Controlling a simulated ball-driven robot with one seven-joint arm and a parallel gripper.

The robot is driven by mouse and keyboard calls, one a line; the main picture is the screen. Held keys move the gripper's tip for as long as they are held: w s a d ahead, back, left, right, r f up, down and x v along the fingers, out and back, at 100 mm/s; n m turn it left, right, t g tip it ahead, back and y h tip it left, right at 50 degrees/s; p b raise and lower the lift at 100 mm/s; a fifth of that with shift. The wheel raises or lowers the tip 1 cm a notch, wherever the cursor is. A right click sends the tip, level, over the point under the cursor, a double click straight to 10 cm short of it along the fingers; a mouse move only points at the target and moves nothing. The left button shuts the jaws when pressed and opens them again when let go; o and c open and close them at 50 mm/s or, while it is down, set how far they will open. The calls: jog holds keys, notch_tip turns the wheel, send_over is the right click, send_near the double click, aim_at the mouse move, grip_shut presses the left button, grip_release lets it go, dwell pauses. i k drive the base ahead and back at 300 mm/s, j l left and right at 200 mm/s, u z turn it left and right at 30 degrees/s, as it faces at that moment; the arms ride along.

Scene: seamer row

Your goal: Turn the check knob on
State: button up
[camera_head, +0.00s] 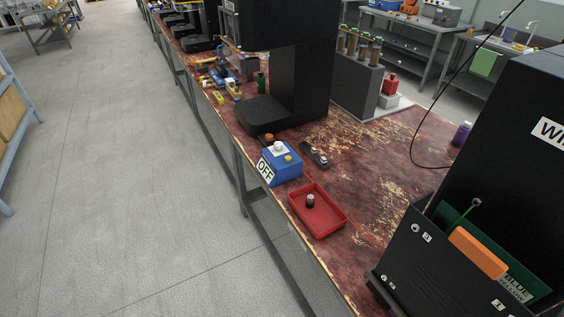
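A blue control box (281,164) stands near the front edge of the red worn bench, with a white "OFF" label (265,171) on its left side. A white knob-like part (279,148) sits on its top, with a small yellow part (288,158) beside it and an orange-brown knob (269,138) just behind. No label reading "check" is legible, so I cannot tell which of these is the check knob. My gripper is not in view.
A red tray (327,221) holding a small dark cylinder (310,201) lies right of the box. A small dark tool (315,155) lies behind it. A tall black machine (307,75) stands farther back; another black unit (465,240) stands at right. The floor (130,190) at left is clear.

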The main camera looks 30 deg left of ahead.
aim_at(278, 146)
jog(key=u, duration=0.3)
jog(key=i+j+u, duration=0.5)
jog(key=j+u, duration=0.15)
jog(key=i+j, duration=0.3)
jog(key=i+j+u, duration=0.1)
jog(key=i+j, duration=0.15)
jog(key=i, duration=0.25)
jog(key=i+j+u, duration=0.1)
jog(key=i+j, duration=0.2)
jog(key=i, duration=0.15)
jog(key=i+j, duration=0.2)
jog(key=i, duration=0.2)
